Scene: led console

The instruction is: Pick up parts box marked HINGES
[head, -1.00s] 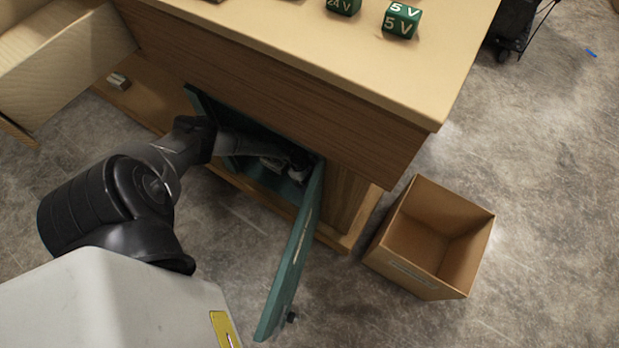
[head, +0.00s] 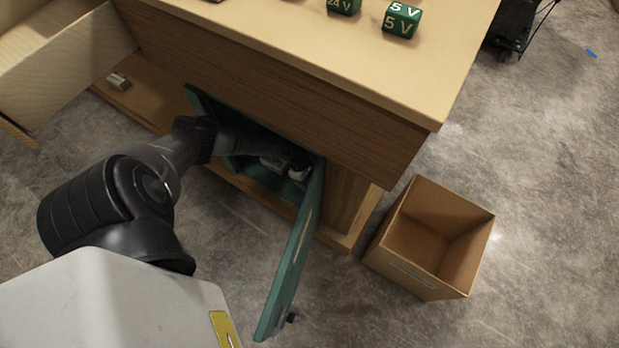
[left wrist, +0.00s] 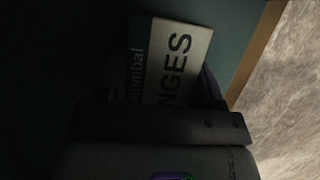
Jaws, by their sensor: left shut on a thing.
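A dark strip with pale lettering runs beside the label. My left gripper (left wrist: 165,95) is shut on this box, with the dark jaws on either side of it. In the head view my left arm reaches into the open cupboard, and the left gripper (head: 285,165) is mostly in shadow there. The green cupboard door (head: 290,265) stands open. My right gripper is not in view.
An open cardboard box (head: 425,240) stands on the floor right of the cupboard. The bench top (head: 330,45) overhangs the cupboard and carries green blocks (head: 402,20). An open drawer (head: 65,65) is at upper left. A small item (head: 118,81) lies on the ledge below it.

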